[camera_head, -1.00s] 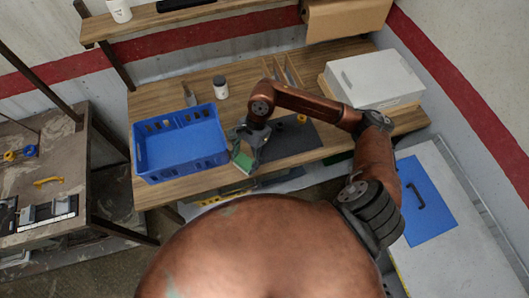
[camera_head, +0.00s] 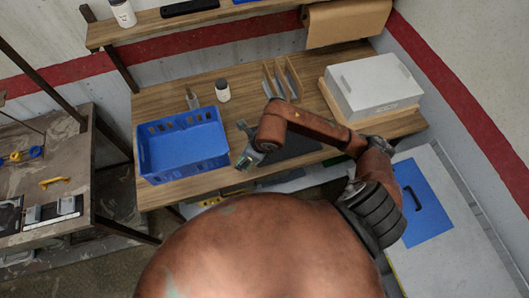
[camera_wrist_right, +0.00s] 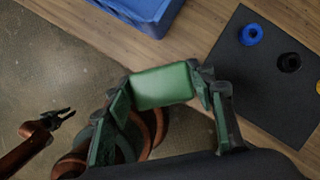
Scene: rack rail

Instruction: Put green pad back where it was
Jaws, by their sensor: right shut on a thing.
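My right gripper (camera_wrist_right: 168,90) is shut on the green pad (camera_wrist_right: 163,86), which spans between its two fingers in the right wrist view. In the head view my right gripper (camera_head: 246,160) is at the front edge of the wooden table, just right of the blue crate (camera_head: 183,176); the pad is mostly hidden there. In the wrist view the pad appears over the floor beside the table edge. My left gripper (camera_wrist_right: 64,115) shows small at the lower left of the wrist view, with its fingers apart and empty.
A dark mat (camera_wrist_right: 262,90) lies on the table, with a blue ring (camera_wrist_right: 252,35), a black ring (camera_wrist_right: 290,62) and a yellow piece (camera_wrist_right: 318,87). A white bottle (camera_head: 222,91), a wooden rack (camera_head: 288,77) and a white box (camera_head: 377,85) stand farther back.

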